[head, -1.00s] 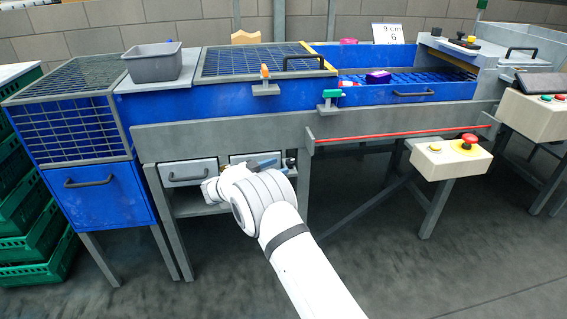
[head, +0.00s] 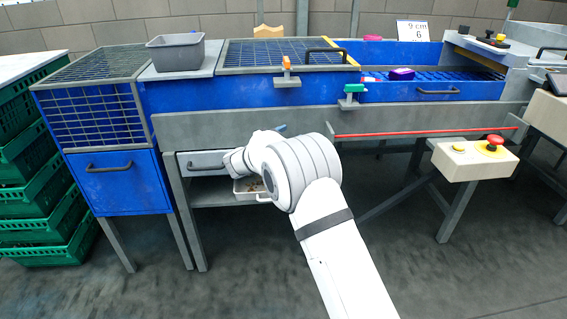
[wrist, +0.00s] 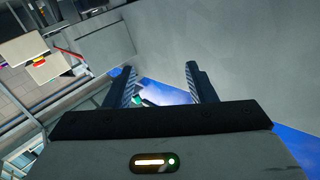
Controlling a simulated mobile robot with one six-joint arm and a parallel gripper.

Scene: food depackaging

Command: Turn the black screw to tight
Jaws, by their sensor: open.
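My gripper (wrist: 162,80) is open and empty in the wrist view, its two dark fingers apart over a grey surface and a blue patch. A small green part shows just behind the left finger. In the head view my arm's end is in front of the machine's lower front, and the fingers are mostly hidden behind my wrist. I cannot make out the black screw in either view. On the machine front are an orange-handled latch (head: 287,72) and a green-handled latch (head: 351,93).
A grey bin (head: 176,52) stands on the machine top. Green crates (head: 28,205) are stacked at the left. A control box (head: 470,160) with a red button juts out at the right. A drawer (head: 200,161) and a pale tray (head: 250,190) are under the machine. The floor in front is clear.

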